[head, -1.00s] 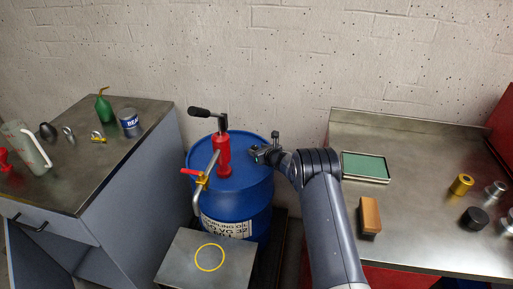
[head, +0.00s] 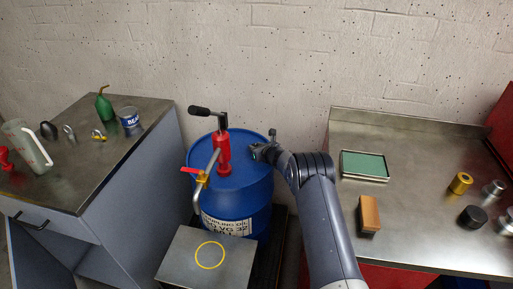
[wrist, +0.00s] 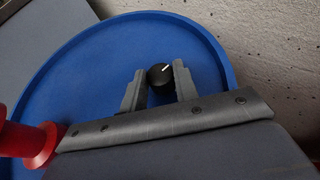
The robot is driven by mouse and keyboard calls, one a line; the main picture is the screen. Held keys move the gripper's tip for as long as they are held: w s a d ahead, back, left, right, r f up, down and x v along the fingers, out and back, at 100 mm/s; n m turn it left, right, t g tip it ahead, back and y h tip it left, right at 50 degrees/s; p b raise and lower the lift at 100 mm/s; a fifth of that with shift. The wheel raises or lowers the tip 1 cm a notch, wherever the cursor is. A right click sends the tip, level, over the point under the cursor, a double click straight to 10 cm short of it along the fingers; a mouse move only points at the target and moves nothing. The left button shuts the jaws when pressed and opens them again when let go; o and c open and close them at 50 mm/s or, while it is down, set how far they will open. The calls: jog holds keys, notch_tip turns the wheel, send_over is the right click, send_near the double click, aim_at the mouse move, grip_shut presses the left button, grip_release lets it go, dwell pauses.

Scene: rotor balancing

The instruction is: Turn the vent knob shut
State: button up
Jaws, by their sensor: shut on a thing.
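The vent knob (wrist: 159,82) is a small black round knob with a white pointer line, on the blue drum lid (wrist: 95,75). In the wrist view its pointer line slants up and to the right. My gripper (wrist: 158,84) is shut on the knob, with one grey finger on each side of it. In the head view my gripper (head: 257,152) is low over the right part of the blue drum (head: 232,196), and the knob is hidden there by the gripper.
A red hand pump (head: 223,155) with a black-gripped lever and a spout with a red-handled valve (head: 201,180) stands on the drum, left of my gripper. A yellow-ringed grey stand (head: 180,262) is in front. Benches flank the drum; the wall is close behind.

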jog(key=c, duration=0.3)
jog(key=shift+b, duration=0.3)
jog(key=shift+w+d+n+g+y+b, duration=0.1)
jog(key=shift+w+n+g+y+b, duration=0.1)
jog(key=shift+n+g+y+b, duration=0.65)
jog(key=shift+r+n+y+b, duration=0.1)
jog(key=shift+n+y+b, duration=0.45)
jog(key=shift+n+b, duration=0.1)
jog(key=o, duration=0.9)
jog(key=shift+s, duration=0.1)
jog(key=shift+o, duration=0.2)
